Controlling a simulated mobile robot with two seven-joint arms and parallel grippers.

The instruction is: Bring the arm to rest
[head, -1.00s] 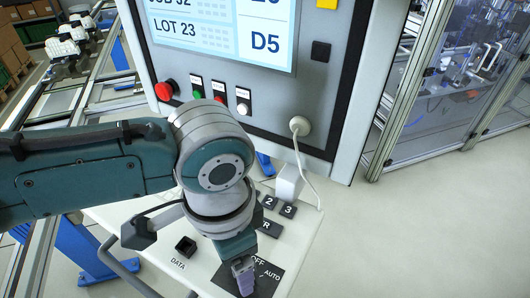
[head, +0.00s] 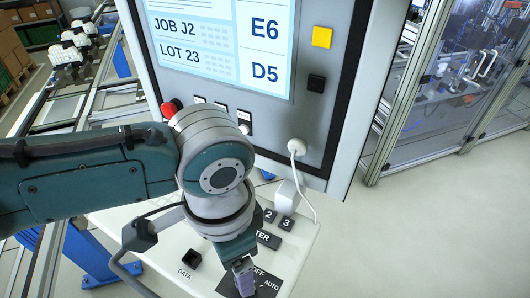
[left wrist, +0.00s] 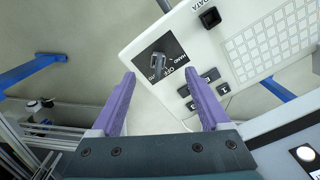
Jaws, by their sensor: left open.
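My left arm comes in from the left in the head view, and its gripper (head: 243,268) hangs over the front of the white control shelf (head: 299,255). In the left wrist view the two purple fingers of my left gripper (left wrist: 163,98) are spread apart with nothing between them. The rotary switch (left wrist: 159,62) on its black plate lies beyond the fingertips, apart from them. In the head view the arm and gripper hide part of that plate and of the keypad. My right gripper is not in view.
The control panel with its screen (head: 225,40) stands behind the shelf. A white cable (head: 303,185) hangs from it. A red button (head: 171,107) is partly behind my arm. A glazed machine enclosure (head: 440,90) stands at right. The floor (head: 430,230) at lower right is clear.

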